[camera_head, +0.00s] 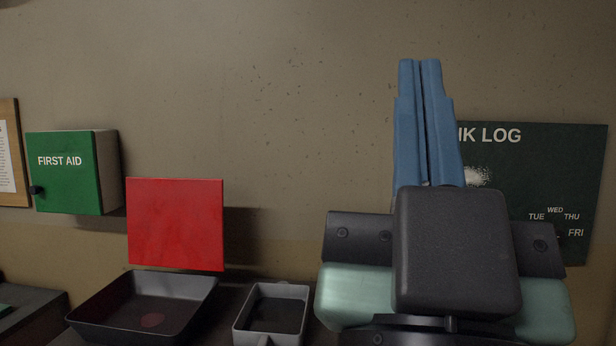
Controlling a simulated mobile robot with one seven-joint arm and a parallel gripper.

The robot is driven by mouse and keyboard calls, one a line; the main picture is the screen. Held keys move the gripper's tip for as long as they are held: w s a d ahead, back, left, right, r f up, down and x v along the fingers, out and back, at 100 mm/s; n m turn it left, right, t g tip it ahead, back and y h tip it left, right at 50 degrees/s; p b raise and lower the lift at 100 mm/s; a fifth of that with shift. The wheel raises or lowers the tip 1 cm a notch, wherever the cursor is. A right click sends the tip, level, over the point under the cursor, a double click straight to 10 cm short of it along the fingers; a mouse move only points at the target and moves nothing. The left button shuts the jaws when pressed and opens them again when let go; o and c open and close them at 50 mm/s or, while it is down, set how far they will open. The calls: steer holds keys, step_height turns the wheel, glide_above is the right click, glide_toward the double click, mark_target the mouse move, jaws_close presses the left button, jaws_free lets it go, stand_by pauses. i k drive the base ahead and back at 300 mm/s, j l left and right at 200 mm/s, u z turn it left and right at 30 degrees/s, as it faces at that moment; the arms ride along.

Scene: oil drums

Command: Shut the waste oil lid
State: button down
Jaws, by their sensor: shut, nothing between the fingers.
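A plain red square panel (175,225) stands upright against the wall, behind a dark open tray (143,305). It looks like the raised lid, but no label shows on it, and I cannot see a hinge. My gripper (420,62) points up at the right, with its two blue fingers shut side by side and nothing between them. It is well to the right of the red panel and higher, touching nothing that I can see. My own wrist and arm fill the lower right and hide what is behind them.
A small grey container (272,315) stands right of the tray. A green first aid box (70,172) is on the wall at left, beside a notice board (12,150). A dark log board (560,180) hangs partly behind my gripper. The wall between panel and gripper is clear.

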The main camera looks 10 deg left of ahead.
mark_target(178, 223)
steer(key=i+j, duration=0.1)
steer(key=j, duration=0.35)
steer(key=i+j, duration=0.1)
steer(key=j, duration=0.85)
steer(key=i+j, duration=0.15)
steer(key=j, duration=0.3)
steer(key=i+j, duration=0.1)
steer(key=j, duration=0.35)
steer(key=i+j, duration=0.1)
steer(key=j, duration=0.3)
steer(key=i+j, duration=0.15)
steer(key=j, duration=0.2)
steer(key=i+j, duration=0.1)
steer(key=j, duration=0.3)
steer(key=i+j, duration=0.1)
steer(key=j, duration=0.3)
steer(key=i+j, duration=0.1)
steer(key=j, duration=0.25)
steer(key=i, duration=0.3)
